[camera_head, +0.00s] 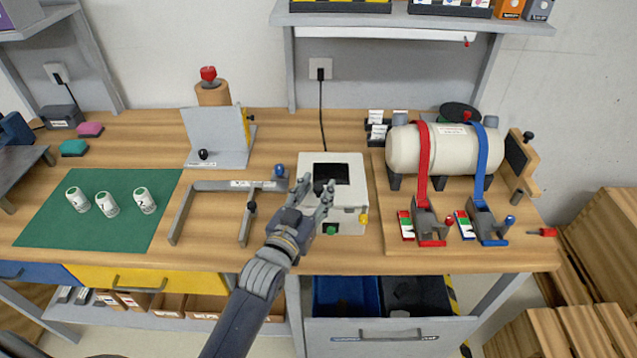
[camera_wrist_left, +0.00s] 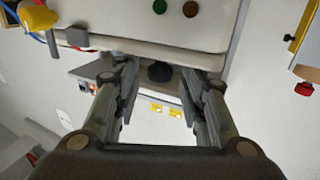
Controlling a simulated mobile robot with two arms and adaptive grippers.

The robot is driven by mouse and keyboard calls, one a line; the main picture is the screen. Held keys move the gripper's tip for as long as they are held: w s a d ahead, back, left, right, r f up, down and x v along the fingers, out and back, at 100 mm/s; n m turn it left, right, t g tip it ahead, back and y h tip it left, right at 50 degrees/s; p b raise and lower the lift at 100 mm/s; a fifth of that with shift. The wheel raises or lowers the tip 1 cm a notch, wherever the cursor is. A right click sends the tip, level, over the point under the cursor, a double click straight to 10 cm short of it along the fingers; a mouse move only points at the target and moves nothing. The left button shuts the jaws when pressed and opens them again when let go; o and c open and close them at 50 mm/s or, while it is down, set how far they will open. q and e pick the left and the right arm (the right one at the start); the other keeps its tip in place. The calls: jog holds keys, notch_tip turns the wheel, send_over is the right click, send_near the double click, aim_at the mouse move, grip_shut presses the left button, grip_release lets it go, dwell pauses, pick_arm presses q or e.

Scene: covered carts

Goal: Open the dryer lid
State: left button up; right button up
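The dryer appears to be the white box (camera_head: 348,219) in the middle of the workbench, with a dark square area (camera_head: 331,173) on its top, a green button at its front and a yellow piece at its right corner. My left gripper (camera_head: 315,193) is over the box's left front part, fingers spread and empty. In the left wrist view the two fingers (camera_wrist_left: 160,95) stand apart, with a dark round knob (camera_wrist_left: 160,72) between and beyond them, near the edge of a pale casing (camera_wrist_left: 150,30). Contact with the knob cannot be told. My right gripper is not in view.
A grey bracket frame (camera_head: 182,213) with a blue knob (camera_head: 279,171) stands left of the box. A cream tank (camera_head: 452,148) with red and blue straps is on the right. A cable (camera_head: 321,110) hangs behind the box.

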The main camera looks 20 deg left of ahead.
pick_arm(q)
jog(key=shift+w+d, duration=0.15)
jog(key=shift+w, duration=0.65)
jog(key=shift+c, duration=0.5)
grip_shut()
jog(key=shift+w, duration=0.15)
